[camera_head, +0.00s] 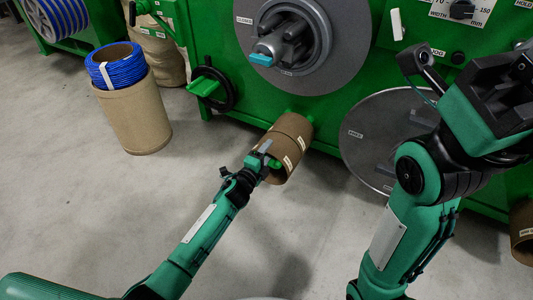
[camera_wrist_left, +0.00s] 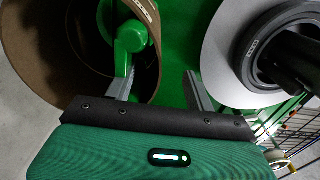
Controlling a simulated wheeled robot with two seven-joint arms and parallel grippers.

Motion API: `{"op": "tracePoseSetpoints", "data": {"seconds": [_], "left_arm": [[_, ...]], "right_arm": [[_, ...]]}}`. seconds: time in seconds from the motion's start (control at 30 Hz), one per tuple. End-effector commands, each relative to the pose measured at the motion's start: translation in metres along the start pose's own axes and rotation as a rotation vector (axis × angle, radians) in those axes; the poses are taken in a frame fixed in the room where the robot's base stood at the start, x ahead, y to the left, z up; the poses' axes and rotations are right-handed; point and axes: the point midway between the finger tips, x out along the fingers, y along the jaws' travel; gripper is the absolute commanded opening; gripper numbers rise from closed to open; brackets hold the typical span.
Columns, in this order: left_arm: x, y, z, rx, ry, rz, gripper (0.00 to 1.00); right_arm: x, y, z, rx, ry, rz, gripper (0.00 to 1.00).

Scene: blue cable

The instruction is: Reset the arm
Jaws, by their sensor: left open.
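My left gripper (camera_head: 262,157) is at the front end of a brown cardboard tube (camera_head: 295,129) on the green machine. A blue cable coil (camera_head: 122,73) with a white tie sits on top of a brown cardboard drum (camera_head: 135,115) at the left.
The green machine (camera_head: 220,50) fills the back, with a large grey disc and black hub (camera_head: 290,42). Another grey disc (camera_head: 365,150) stands behind my right arm. A black handwheel (camera_head: 228,90) juts out. The grey floor (camera_head: 120,200) is clear at the left front.

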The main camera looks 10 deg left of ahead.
Motion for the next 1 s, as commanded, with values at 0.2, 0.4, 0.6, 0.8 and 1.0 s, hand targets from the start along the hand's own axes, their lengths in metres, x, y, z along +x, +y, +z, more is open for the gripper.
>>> {"op": "tracePoseSetpoints", "data": {"seconds": [0.2,0.4,0.6,0.8,1.0], "left_arm": [[-0.0001,0.0031,0.0000,0.000,0.000,0.001,0.55],[-0.0001,0.0029,0.0000,0.000,0.000,0.000,0.55],[-0.0008,0.0027,-0.0001,0.000,0.000,0.000,0.55],[-0.0035,0.0026,-0.0001,0.000,0.000,0.001,0.55],[-0.0065,0.0027,-0.0002,0.000,0.000,0.001,0.55]], "right_arm": [[-0.0044,0.0007,0.0011,0.000,-0.010,0.005,0.36],[-0.0039,0.0006,0.0009,0.000,-0.009,0.004,0.36],[-0.0017,0.0001,0.0002,0.000,-0.003,0.001,0.36],[0.0018,-0.0004,-0.0005,0.000,0.005,-0.002,0.36],[0.0038,-0.0004,-0.0005,0.000,0.007,-0.003,0.36]]}}
